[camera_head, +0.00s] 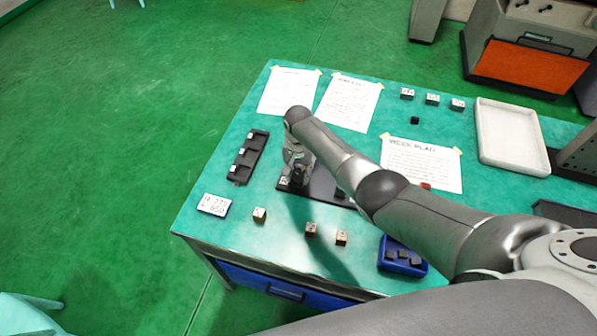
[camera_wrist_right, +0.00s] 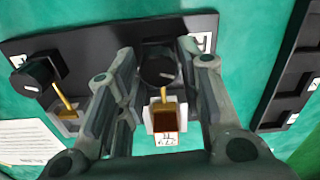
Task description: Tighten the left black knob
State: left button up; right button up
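A black plate (camera_head: 322,187) with clamps lies on the green table, partly hidden by my right arm. In the right wrist view the plate (camera_wrist_right: 100,38) carries two black knobs. One knob (camera_wrist_right: 158,70) is between the fingers of my right gripper (camera_wrist_right: 158,75); in the head view this is the left end of the plate. A wooden block with a white label (camera_wrist_right: 165,122) sits beside this knob. The other knob (camera_wrist_right: 38,76) stands apart from the gripper. My right gripper (camera_head: 297,172) points down, fingers spread either side of the knob; contact is not clear. My left gripper is out of view.
A black slotted rack (camera_head: 248,158) lies left of the plate. Small labelled blocks (camera_head: 311,230) and a number card (camera_head: 214,205) lie near the front edge. A blue bin (camera_head: 402,258) and a white tray (camera_head: 508,137) stand to the right. Paper sheets (camera_head: 348,103) lie behind.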

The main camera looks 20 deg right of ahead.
aim_at(299, 174)
jog(key=shift+o, duration=1.1)
notch_tip(299, 174, up, 12)
